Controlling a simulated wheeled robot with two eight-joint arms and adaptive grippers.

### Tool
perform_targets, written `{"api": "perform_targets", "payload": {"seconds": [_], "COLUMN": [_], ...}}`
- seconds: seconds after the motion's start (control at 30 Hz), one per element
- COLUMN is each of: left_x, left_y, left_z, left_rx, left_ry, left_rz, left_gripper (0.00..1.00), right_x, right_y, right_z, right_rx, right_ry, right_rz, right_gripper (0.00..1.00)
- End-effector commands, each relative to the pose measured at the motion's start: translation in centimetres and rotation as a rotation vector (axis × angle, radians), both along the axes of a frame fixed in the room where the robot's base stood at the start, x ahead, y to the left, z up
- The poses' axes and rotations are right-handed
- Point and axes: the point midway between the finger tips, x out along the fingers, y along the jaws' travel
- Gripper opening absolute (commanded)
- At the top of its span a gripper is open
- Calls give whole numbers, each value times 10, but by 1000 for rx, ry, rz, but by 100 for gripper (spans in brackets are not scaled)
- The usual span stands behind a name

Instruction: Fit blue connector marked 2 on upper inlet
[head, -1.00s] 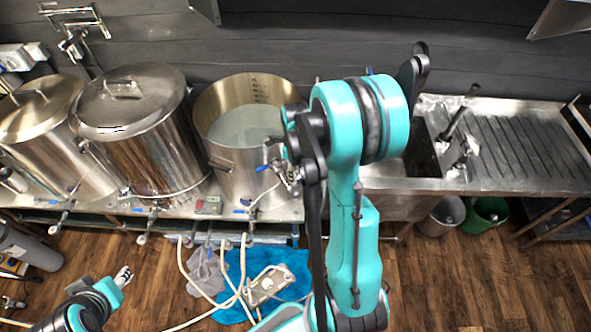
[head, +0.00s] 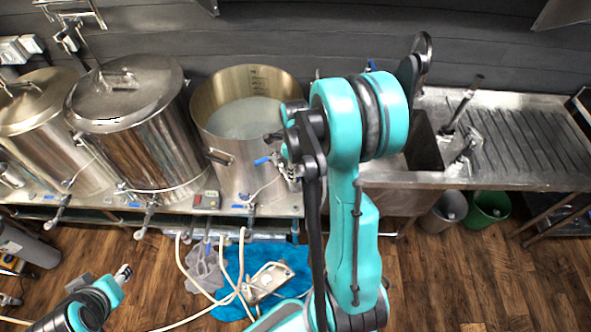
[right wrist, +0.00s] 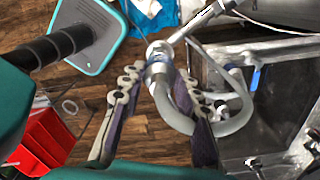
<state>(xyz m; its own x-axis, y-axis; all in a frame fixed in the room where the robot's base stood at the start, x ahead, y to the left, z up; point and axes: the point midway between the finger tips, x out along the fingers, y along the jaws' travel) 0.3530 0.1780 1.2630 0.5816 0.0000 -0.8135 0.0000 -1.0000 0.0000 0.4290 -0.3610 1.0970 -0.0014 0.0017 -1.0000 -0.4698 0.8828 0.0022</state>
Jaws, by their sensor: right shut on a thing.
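In the right wrist view my right gripper (right wrist: 160,108) is shut on a pale hose end with a fitting (right wrist: 158,68). The hose (right wrist: 238,118) loops below and to the right of the fingers. A metal pipe piece (right wrist: 190,28) meets or nearly meets the fitting; I cannot tell if they are joined. No mark 2 is readable. In the head view the right gripper (head: 288,172) is beside the open pot (head: 222,175), partly hidden by my arm. A blue-handled valve (head: 263,160) is on the pot's right side. My left gripper (head: 124,273) is low at left, its fingers too small to judge.
Two lidded steel vessels (head: 135,110) (head: 45,130) stand left of the open pot. A sink with drainboard (head: 520,140) is at right. Pale hoses (head: 236,275) and a blue cloth (head: 288,255) lie on the floor below the bench.

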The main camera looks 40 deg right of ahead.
Motion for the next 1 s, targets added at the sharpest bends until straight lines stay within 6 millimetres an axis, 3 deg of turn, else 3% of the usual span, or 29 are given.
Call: {"api": "perform_targets", "payload": {"seconds": [1.0], "left_x": [0], "left_y": [0], "left_z": [-13], "left_rx": [0], "left_ry": [0], "left_rz": [0], "left_gripper": [40], "right_x": [0], "right_y": [0], "right_z": [-13], "right_rx": [0], "right_ry": [0], "right_rz": [0], "right_gripper": [0]}}
